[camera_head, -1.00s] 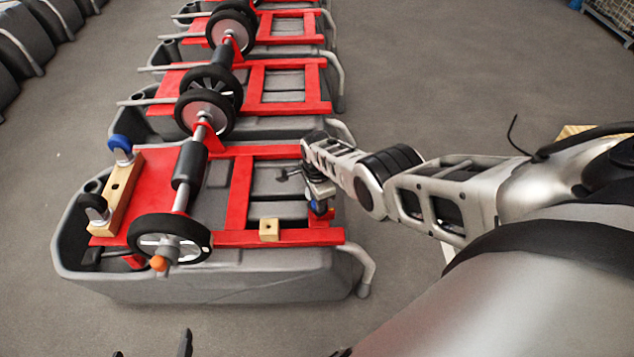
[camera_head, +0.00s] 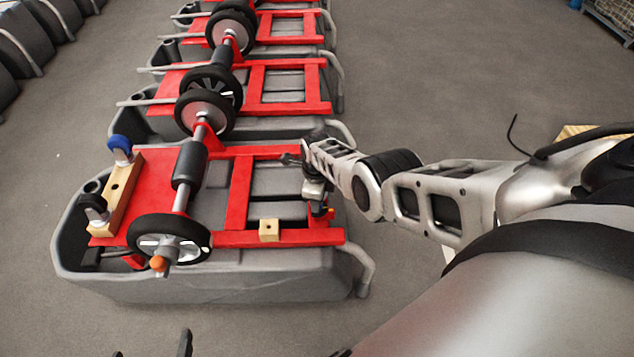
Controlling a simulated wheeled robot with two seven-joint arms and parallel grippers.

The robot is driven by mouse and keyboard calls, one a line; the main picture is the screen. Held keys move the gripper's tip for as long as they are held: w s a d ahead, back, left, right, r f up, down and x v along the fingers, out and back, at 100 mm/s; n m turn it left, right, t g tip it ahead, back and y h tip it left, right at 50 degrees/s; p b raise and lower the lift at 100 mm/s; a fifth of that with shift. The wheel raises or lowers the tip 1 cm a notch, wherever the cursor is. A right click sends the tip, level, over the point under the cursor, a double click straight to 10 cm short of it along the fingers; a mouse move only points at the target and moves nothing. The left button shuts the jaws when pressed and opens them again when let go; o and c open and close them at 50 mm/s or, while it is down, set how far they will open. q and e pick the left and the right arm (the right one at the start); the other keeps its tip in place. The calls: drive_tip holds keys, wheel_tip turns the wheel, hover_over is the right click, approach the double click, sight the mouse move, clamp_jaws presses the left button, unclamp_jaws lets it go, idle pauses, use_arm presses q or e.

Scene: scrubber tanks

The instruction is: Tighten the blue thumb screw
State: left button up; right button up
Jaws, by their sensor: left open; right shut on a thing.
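My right gripper (camera_head: 319,208) is over the right end of the red frame (camera_head: 240,190) on the nearest grey tank (camera_head: 215,278). It points down and is shut on the blue thumb screw, which the fingers now almost wholly hide. My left gripper (camera_head: 152,348) shows only as two dark fingertips at the bottom edge, spread apart with nothing between them. It is well away from the frame.
A wooden block (camera_head: 269,230) sits on the frame left of my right gripper. A black wheel (camera_head: 168,240) with an orange-tipped axle and a caster with a blue wheel (camera_head: 120,143) are further left. More tanks stand behind.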

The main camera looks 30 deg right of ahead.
drive_tip(key=shift+w+d+r, duration=0.2)
drive_tip(key=shift+w+r, duration=0.05)
drive_tip(key=o, duration=1)
drive_tip(key=shift+r, duration=0.1)
